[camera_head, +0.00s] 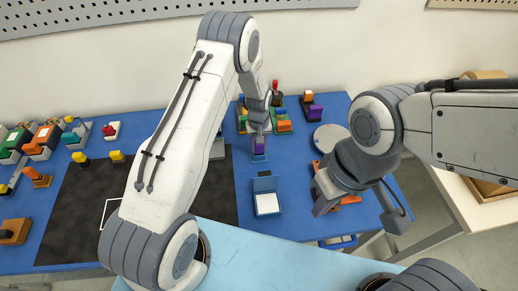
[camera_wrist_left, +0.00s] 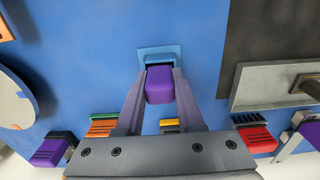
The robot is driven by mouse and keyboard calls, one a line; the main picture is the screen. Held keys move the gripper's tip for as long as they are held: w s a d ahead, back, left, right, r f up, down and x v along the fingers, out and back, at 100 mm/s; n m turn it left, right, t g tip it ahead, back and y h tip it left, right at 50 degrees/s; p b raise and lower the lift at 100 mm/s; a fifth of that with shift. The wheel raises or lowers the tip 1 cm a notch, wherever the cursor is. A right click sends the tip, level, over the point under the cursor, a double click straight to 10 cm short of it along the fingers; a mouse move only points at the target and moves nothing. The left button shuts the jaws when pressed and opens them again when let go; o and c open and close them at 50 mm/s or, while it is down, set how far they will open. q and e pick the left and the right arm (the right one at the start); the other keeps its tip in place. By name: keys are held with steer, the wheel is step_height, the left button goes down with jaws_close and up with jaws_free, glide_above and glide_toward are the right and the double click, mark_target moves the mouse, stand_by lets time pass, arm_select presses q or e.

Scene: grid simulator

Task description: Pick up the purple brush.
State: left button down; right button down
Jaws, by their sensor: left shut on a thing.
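The purple brush (camera_head: 259,147) stands on the blue table, beneath my left gripper (camera_head: 258,134) in the head view. In the left wrist view its purple block (camera_wrist_left: 160,84) lies between the two fingers of my left gripper (camera_wrist_left: 160,88), which is shut on it. A light blue piece (camera_wrist_left: 158,54) shows just beyond the block; whether it is part of the brush or a holder, I cannot tell. My right gripper (camera_head: 322,192) hangs over the table's right part, and its finger opening is unclear.
A blue stand with a white face (camera_head: 267,203) is in front of the brush. A round grey disc (camera_head: 331,137) lies to its right. Several coloured blocks stand behind, including another purple one (camera_head: 316,113). A dark mat (camera_head: 75,205) covers the table's left part.

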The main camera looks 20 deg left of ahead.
arm_select(q)
steer(key=shift+r, duration=0.15)
steer(key=shift+r+b, duration=0.45)
steer(key=shift+r, duration=0.15)
step_height(320, 180, up, 3)
steer(key=shift+f+b, duration=0.2)
steer(key=shift+b, duration=0.4)
steer(key=s+d+r+b, duration=0.3)
steer(key=s+d+r, duration=0.4)
steer(key=d, duration=0.2)
steer(key=shift+d, duration=0.25)
stand_by(0.5)
